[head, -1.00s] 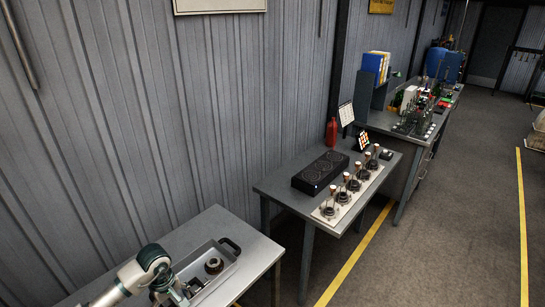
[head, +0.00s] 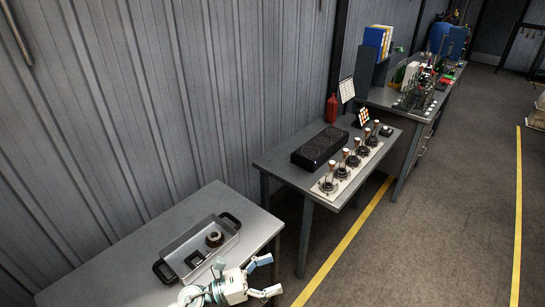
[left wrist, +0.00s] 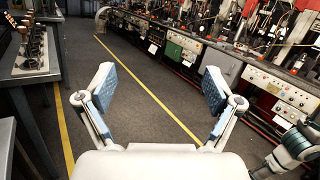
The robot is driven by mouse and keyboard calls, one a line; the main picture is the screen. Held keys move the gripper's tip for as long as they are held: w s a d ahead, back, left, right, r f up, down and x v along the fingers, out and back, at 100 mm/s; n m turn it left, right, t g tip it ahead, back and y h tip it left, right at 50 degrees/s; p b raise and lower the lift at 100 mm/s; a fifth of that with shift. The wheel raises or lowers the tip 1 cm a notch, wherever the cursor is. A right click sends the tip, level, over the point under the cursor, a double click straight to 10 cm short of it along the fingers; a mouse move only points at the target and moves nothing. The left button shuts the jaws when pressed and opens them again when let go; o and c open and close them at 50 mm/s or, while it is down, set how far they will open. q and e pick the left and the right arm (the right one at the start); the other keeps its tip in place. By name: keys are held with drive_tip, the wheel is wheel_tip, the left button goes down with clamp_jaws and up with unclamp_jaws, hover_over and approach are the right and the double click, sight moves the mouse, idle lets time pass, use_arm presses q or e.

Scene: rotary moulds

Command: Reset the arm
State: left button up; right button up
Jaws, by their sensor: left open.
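My left gripper (head: 268,276) is at the bottom of the head view, by the front right corner of the near table (head: 122,262). Its fingers are spread and point right, with nothing between them. In the left wrist view the open left gripper (left wrist: 158,88) shows two blue-padded fingers with floor behind them. My right gripper is not in the frames; a white and dark arm link shows at the lower right of the wrist view.
A grey tray (head: 183,240) with dark handles lies on the near table, holding a round part (head: 214,239) and a squarish dark part (head: 195,258). The middle table holds a black box (head: 320,147) and several moulds on a white plate (head: 341,186). Floor right of the tables is clear.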

use_arm(q)
drive_tip(key=w+a+f+n+t+y, duration=0.15)
drive_tip(key=a+n+t+y, duration=0.5)
drive_tip(key=n, duration=0.75)
drive_tip(key=w+a+f+n+t+y, duration=0.1)
drive_tip(key=w+a+n+t+y, duration=0.2)
drive_tip(key=a+n+t+y, duration=0.75)
drive_tip(key=s+a+f+n+g+y, duration=0.25)
drive_tip(key=f+n+g, duration=0.25)
drive_tip(key=f+n, duration=0.3)
drive_tip(key=s+a+f+n+g+y, duration=0.1)
drive_tip(key=s+f+n+g, duration=0.35)
drive_tip(key=f+n, duration=0.4)
drive_tip(key=s+f+n+g+h, duration=0.1)
drive_tip(key=s+f+n+g, duration=0.2)
drive_tip(key=s+f+g, duration=0.5)
drive_tip(key=s+f+n+g, duration=0.1)
drive_tip(key=s+f+n, duration=0.2)
drive_tip(key=s, duration=0.8)
wheel_tip(320, 180, down, 25)
drive_tip(key=s+g, duration=0.1)
drive_tip(key=g, duration=0.1)
drive_tip(key=s+a+f, duration=0.1)
drive_tip(key=s+f, duration=0.7)
drive_tip(key=s, duration=0.1)
drive_tip(key=s+a+f, duration=0.2)
drive_tip(key=s+f, duration=0.7)
drive_tip(key=shift+s+a+g, duration=0.25)
drive_tip(key=shift+g, duration=0.1)
